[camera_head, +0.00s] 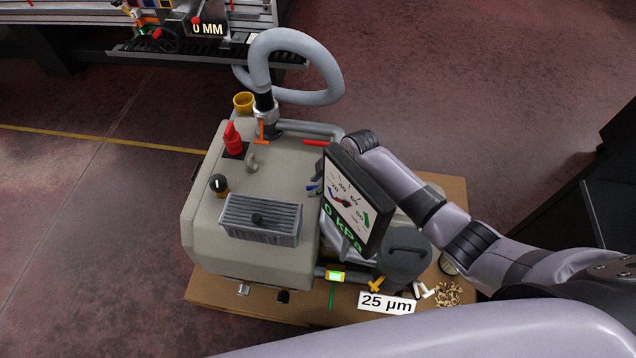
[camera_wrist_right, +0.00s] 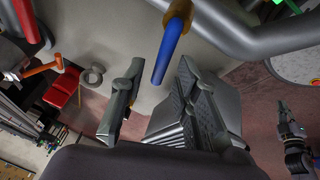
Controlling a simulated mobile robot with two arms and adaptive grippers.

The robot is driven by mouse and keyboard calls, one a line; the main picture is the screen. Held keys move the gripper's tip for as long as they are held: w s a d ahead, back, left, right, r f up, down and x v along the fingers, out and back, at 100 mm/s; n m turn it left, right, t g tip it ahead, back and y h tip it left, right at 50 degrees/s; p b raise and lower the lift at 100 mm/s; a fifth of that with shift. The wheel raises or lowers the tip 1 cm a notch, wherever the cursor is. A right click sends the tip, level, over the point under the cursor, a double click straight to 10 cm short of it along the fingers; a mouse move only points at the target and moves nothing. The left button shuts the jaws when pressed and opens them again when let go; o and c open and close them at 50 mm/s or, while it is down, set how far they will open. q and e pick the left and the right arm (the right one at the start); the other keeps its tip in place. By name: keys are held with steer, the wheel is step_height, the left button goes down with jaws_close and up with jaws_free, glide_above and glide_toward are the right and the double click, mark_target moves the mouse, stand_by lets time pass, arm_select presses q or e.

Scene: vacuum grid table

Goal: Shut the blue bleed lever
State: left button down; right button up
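The blue bleed lever (camera_wrist_right: 168,52) points down between the two fingers of my right gripper (camera_wrist_right: 160,75) in the right wrist view. The fingers are spread, with a gap visible on both sides of it. Its upper end joins a brass-coloured fitting (camera_wrist_right: 180,10). In the head view only a small part of the blue lever (camera_head: 313,189) shows at the left edge of the gauge panel (camera_head: 350,205). The panel hides most of my right gripper (camera_head: 321,170). My left gripper is not seen in the head view.
The grey pump housing (camera_head: 205,245) carries a red knob (camera_head: 233,140), an orange lever (camera_head: 262,131), a red lever (camera_head: 320,143) and a finned block (camera_head: 260,218). A thick grey hose (camera_head: 325,75) loops behind.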

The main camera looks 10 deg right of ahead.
jaws_close()
stand_by(0.6)
